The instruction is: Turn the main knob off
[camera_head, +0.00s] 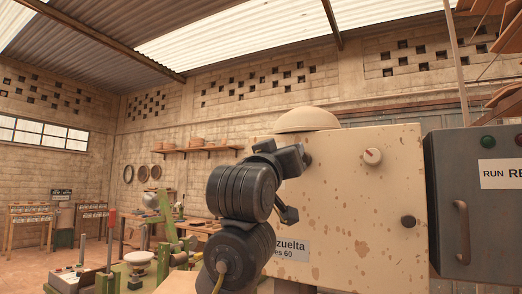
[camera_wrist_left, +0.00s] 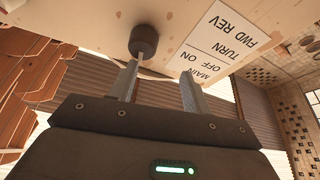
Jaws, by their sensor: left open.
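A black round knob (camera_wrist_left: 143,40) sticks out of the beige, rust-spotted panel (camera_wrist_left: 110,28). A white label (camera_wrist_left: 215,45), upside down in the left wrist view, reads MAIN, ON, OFF, TURN, FWD, REV beside it. My left gripper (camera_wrist_left: 160,72) is open and empty, its fingers pointing at the panel. The knob lies just beyond the tip of the left-hand finger, not centred between the fingers. In the head view my left gripper (camera_head: 294,156) is at the left part of the panel (camera_head: 345,215), by a dark knob (camera_head: 308,159). My arm hides the label there. My right gripper is not in view.
The panel also carries a cream knob (camera_head: 373,156) and a black knob (camera_head: 408,221). A grey cabinet (camera_head: 475,215) with a handle stands at the right. A pale dome (camera_head: 307,119) sits above the panel. Green machinery (camera_head: 172,250) and benches stand at left.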

